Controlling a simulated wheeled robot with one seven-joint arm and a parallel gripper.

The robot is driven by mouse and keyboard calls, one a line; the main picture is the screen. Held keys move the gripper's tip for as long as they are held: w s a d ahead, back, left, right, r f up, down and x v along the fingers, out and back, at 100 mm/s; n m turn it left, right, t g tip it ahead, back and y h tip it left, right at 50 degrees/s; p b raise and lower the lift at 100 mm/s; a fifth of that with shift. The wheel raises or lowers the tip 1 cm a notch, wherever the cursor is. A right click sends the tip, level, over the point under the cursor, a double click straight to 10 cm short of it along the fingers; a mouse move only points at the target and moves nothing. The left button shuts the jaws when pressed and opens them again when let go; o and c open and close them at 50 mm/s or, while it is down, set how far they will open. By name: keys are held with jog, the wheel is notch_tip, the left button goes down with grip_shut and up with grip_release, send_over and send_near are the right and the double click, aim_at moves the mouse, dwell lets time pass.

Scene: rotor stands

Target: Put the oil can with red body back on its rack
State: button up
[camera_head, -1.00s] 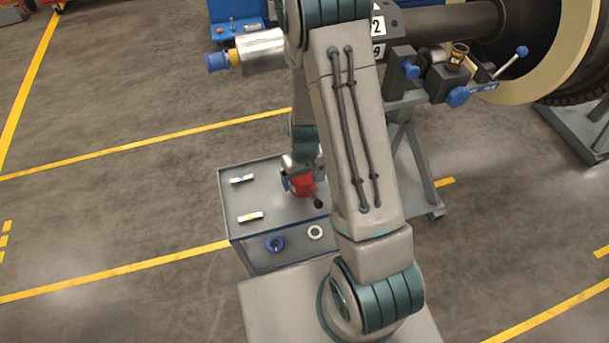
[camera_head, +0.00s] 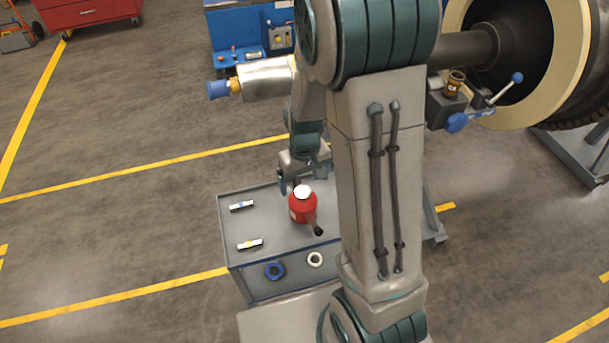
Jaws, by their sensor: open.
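The oil can with red body (camera_head: 302,208) stands on top of the grey cart (camera_head: 265,228), with a pale round top and a dark handle or spout pointing toward the front right. My gripper (camera_head: 303,180) is open just behind and above the can. One dark finger shows at its left; the other is partly seen at right. The can's body is clear of the fingers as far as I can see. I cannot make out a rack for the can; my arm hides the cart's right part.
Two small labelled bars, one blue-marked (camera_head: 241,206) and one yellow-marked (camera_head: 250,244), lie on the cart's left. A large rotor (camera_head: 520,60) stands at right.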

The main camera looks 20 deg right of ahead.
jog(key=shift+r, duration=0.6)
jog(key=s+r+m+t, duration=0.1)
jog(key=s+r+t, duration=0.2)
jog(key=s+r, duration=1)
notch_tip(320, 180, up, 4)
jog(key=shift+s+m, duration=0.35)
jog(key=shift+m, duration=0.05)
jog(key=shift+a, duration=0.1)
